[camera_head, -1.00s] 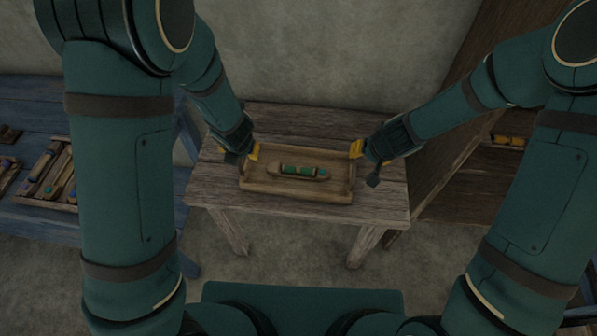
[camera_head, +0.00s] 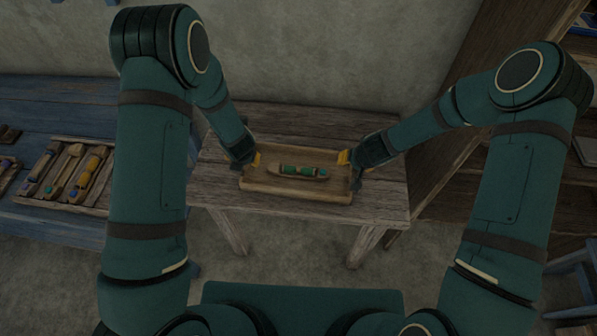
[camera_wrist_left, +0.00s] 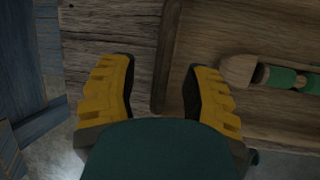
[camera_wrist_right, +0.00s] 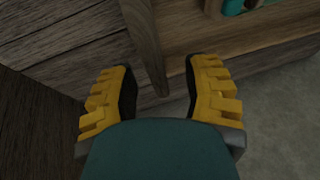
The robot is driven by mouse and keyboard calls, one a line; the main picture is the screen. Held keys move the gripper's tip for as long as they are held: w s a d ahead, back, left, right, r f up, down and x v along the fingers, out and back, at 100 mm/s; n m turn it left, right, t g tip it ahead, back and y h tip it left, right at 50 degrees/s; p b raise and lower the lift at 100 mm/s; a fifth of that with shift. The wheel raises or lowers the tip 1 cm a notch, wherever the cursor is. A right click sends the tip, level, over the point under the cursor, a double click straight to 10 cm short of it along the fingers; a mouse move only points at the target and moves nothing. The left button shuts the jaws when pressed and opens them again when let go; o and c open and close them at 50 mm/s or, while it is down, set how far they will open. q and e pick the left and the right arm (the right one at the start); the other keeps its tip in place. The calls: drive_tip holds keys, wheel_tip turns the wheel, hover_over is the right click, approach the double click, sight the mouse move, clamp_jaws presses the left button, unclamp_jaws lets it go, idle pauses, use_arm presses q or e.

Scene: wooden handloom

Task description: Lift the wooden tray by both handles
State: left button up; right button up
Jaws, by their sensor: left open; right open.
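The wooden tray (camera_head: 290,192) lies on a small wooden table, with a boat-shaped wooden shuttle (camera_head: 299,171) wound with green thread inside it. My left gripper (camera_head: 250,162) is at the tray's left end. In the left wrist view its yellow fingers (camera_wrist_left: 158,85) are apart, with the tray's end wall (camera_wrist_left: 168,60) between them. My right gripper (camera_head: 350,165) is at the tray's right end. In the right wrist view its fingers (camera_wrist_right: 158,85) are apart, with the tray's end wall (camera_wrist_right: 146,45) between them. The handles are not clearly visible.
The wooden table (camera_head: 300,122) has bare room behind and in front of the tray. A blue bench (camera_head: 50,115) on the left holds wooden boxes (camera_head: 66,178) of bobbins. A dark wooden shelf (camera_head: 470,190) stands close on the right.

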use_arm(q)
drive_tip(key=shift+o, duration=0.2)
use_arm(e)
drive_tip(key=shift+o, duration=0.2)
use_arm(q)
clamp_jaws()
use_arm(e)
clamp_jaws()
use_arm(q)
drive_tip(key=shift+r, duration=0.2)
use_arm(e)
drive_tip(key=shift+r, duration=0.2)
